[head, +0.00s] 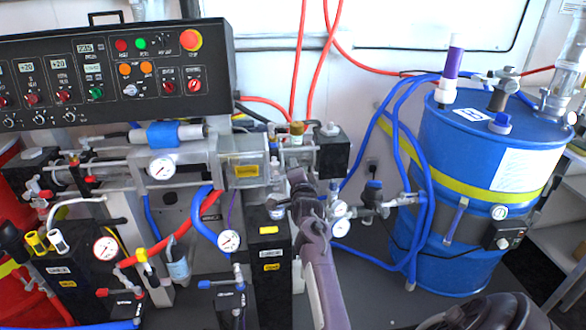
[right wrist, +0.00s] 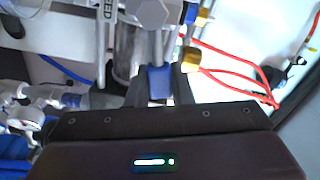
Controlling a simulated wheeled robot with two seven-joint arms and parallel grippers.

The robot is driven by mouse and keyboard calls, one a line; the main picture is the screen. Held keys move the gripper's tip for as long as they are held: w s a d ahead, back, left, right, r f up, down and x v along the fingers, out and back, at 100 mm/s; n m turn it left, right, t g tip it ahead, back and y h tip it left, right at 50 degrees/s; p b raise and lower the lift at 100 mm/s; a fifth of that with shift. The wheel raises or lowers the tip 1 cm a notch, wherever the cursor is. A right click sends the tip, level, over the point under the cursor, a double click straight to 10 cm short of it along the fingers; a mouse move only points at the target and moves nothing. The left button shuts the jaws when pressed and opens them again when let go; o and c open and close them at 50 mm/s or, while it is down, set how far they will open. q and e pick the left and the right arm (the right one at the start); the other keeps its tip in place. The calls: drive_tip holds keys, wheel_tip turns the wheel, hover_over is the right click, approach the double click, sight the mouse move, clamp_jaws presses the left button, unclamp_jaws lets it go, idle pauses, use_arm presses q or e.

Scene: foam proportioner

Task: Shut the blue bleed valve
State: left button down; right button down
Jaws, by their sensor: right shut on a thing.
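The blue bleed valve's handle (right wrist: 158,82) shows in the right wrist view as a small blue block below a metal stem. A tag ending in "ED" hangs at upper left there. My right gripper (right wrist: 160,86) has one dark finger on each side of the blue handle and is shut on it. In the head view my right gripper (head: 298,192) reaches up from below to the middle of the pump assembly, and the handle itself is hidden there. My left gripper is not in view.
A blue drum (head: 480,190) with hoses stands at the right. A black control panel (head: 115,75) is at upper left. Gauges, pipes and a black pump column (head: 268,270) crowd the left of my right arm. Red hoses (right wrist: 235,75) run close by on the right in the wrist view.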

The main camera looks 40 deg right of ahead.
drive_tip(key=shift+s+d+f+m+b, duration=0.1)
drive_tip(key=shift+f+m+b, duration=0.2)
drive_tip(key=shift+f+m, duration=0.6)
drive_tip(key=shift+m, duration=0.9)
drive_tip(key=shift+f, duration=0.1)
drive_tip(key=c, duration=1.3)
unclamp_jaws()
